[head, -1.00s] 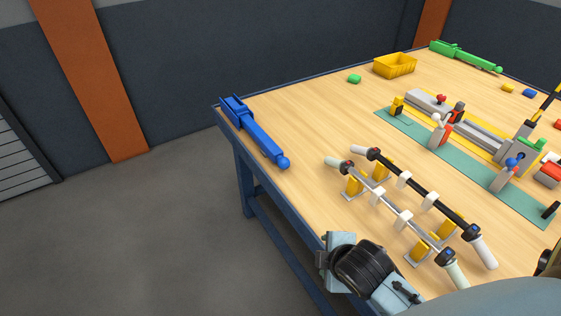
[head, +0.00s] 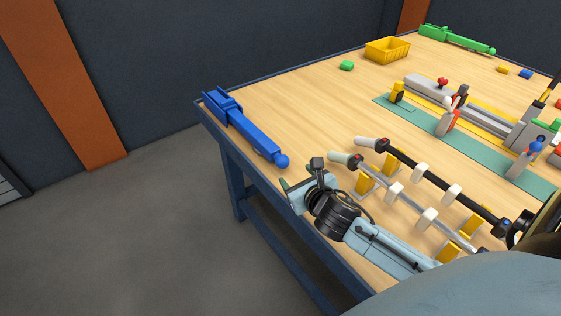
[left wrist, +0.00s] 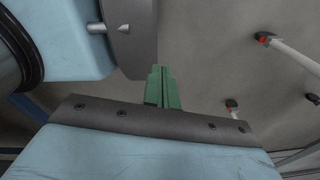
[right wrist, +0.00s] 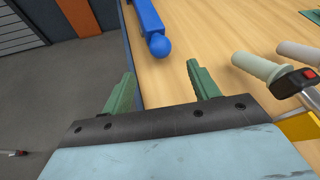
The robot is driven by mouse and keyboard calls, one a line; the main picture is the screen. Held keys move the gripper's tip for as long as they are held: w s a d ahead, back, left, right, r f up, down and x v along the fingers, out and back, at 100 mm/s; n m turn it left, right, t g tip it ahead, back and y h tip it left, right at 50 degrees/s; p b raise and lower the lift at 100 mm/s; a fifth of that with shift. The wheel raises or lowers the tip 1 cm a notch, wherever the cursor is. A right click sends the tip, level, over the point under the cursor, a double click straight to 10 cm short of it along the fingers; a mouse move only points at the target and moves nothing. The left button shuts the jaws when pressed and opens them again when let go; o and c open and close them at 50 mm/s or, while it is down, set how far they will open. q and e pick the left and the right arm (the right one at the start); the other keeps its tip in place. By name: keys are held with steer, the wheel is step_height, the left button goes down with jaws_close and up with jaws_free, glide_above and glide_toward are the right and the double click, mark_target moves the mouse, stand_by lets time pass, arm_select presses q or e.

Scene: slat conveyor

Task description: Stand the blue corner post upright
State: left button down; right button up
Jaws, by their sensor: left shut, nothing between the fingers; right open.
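The blue corner post (head: 244,128) lies flat on the tabletop along the table's left edge. Its round ball end points toward me and its wider forked end lies farther away. In the right wrist view the post (right wrist: 150,22) lies ahead of the fingers, ball end nearest. My right gripper (head: 291,188) is at the table edge, short of the ball end and apart from it. In its wrist view the green fingers (right wrist: 160,74) are spread and empty. My left gripper (left wrist: 163,88) has its green fingers together with nothing between them; I cannot make it out in the head view.
The wooden table (head: 300,110) has a raised blue rim. Handled bars on yellow stands (head: 425,195) are close to the right of my right gripper. Bare tabletop surrounds the blue post's right side.

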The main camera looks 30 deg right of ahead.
mark_target(285, 164)
steer(key=b+x, duration=0.1)
steer(key=x, duration=0.4)
steer(key=shift+w+f, duration=0.1)
steer(key=shift+f, duration=0.05)
steer(key=b+x, duration=0.2)
steer(key=x, duration=0.3)
steer(key=shift+w+d+f, duration=0.1)
steer(key=shift+w, duration=0.2)
arm_select(q)
steer(key=shift+y, duration=0.3)
steer(key=shift+a+f, duration=1.6)
steer(key=shift+a, duration=0.2)
arm_select(e)
steer(key=shift+w+d+f, duration=0.1)
steer(key=shift+w+f, duration=0.1)
steer(key=shift+w, duration=0.4)
steer(key=c, duration=1.2)
arm_select(q)
steer(key=shift+d+r, duration=0.1)
steer(key=shift+d, duration=0.05)
arm_select(e)
steer(key=shift+d+r, duration=0.1)
steer(key=shift+c, duration=0.2)
